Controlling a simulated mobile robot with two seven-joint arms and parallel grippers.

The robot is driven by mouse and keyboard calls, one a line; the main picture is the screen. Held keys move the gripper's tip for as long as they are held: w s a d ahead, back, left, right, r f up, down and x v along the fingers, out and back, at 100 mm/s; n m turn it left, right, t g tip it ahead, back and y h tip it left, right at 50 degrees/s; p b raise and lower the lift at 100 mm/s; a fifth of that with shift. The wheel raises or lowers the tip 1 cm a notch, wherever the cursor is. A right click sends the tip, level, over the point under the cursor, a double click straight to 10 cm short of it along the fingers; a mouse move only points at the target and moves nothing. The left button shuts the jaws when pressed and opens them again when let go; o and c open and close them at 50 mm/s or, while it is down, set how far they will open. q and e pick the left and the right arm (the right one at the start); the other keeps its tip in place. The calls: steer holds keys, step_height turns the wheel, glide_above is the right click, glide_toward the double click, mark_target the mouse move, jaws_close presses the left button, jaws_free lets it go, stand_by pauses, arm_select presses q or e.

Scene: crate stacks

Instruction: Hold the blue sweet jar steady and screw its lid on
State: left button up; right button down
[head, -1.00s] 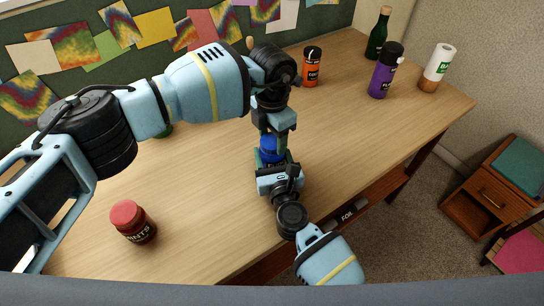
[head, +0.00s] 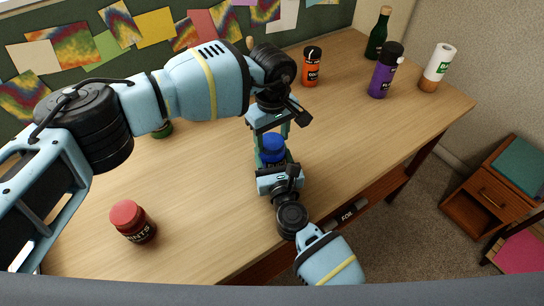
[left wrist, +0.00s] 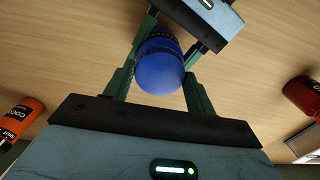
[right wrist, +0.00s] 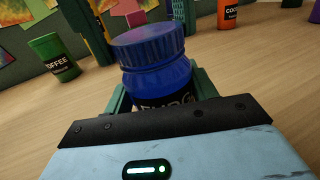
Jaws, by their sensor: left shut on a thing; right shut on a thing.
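The blue sweet jar (right wrist: 160,85) stands upright at the table's front edge, its dark label partly hidden by my right gripper. Its blue ribbed lid (right wrist: 148,45) sits on top, looking level; I cannot tell how tightly it is seated. In the head view the lid (head: 272,148) shows between the fingers of my left gripper (head: 271,138), which comes from above and is shut on it. The left wrist view shows the lid (left wrist: 160,70) between those fingers from above. My right gripper (head: 276,168) is shut around the jar body from the front.
A red jar (head: 133,222) stands at the front left, a green coffee jar (right wrist: 53,57) behind my left arm. The table right of the jar is clear.

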arm_select(q)
steer(key=m, duration=1)
steer(key=o, duration=1.2)
steer(key=shift+c, duration=0.2)
step_height(320, 180, up, 12)
arm_select(e)
steer(key=shift+c, duration=2)
jaws_free()
steer(key=shift+s, duration=0.15)
